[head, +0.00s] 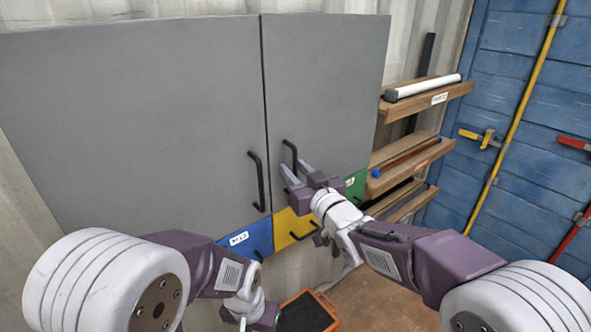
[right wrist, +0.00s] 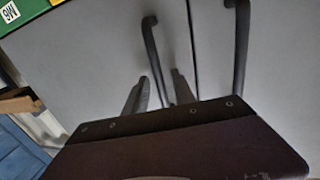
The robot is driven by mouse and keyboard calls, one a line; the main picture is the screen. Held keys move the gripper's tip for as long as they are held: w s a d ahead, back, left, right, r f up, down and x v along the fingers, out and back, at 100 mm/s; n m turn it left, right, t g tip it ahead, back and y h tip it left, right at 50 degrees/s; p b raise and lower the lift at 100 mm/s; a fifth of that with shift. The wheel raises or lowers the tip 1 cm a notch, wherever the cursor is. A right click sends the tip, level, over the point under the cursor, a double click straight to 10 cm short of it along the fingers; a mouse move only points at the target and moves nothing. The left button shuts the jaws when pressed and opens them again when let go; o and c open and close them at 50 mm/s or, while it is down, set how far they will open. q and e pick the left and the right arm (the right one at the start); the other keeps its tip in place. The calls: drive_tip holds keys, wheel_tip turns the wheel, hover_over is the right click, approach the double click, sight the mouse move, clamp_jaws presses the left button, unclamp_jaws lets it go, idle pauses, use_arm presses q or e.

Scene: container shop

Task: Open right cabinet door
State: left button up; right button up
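The grey cabinet has a left door (head: 140,110) and a right door (head: 325,85), both closed, with a thin seam between them. The right door's black bar handle (head: 289,156) is at its lower left; it also shows in the right wrist view (right wrist: 153,50). My right gripper (head: 297,174) is at this handle, its two fingers apart. In the right wrist view the bar runs between the fingers (right wrist: 157,92); I cannot tell whether they touch it. The left door's handle (head: 258,182) is close by. My left gripper (head: 250,312) is low, its fingertips not clear.
Blue (head: 250,240), yellow (head: 291,226) and green (head: 355,185) drawer fronts are below the doors. Wooden shelves (head: 425,101) with rods stand right of the cabinet. An orange-rimmed crate (head: 327,304) is on the floor. A blue container door (head: 535,100) is at far right.

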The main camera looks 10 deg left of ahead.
drive_tip(key=c, duration=0.5)
drive_tip(key=shift+s+a, duration=0.1)
clamp_jaws()
drive_tip(key=shift+r, duration=0.15)
idle(0.4)
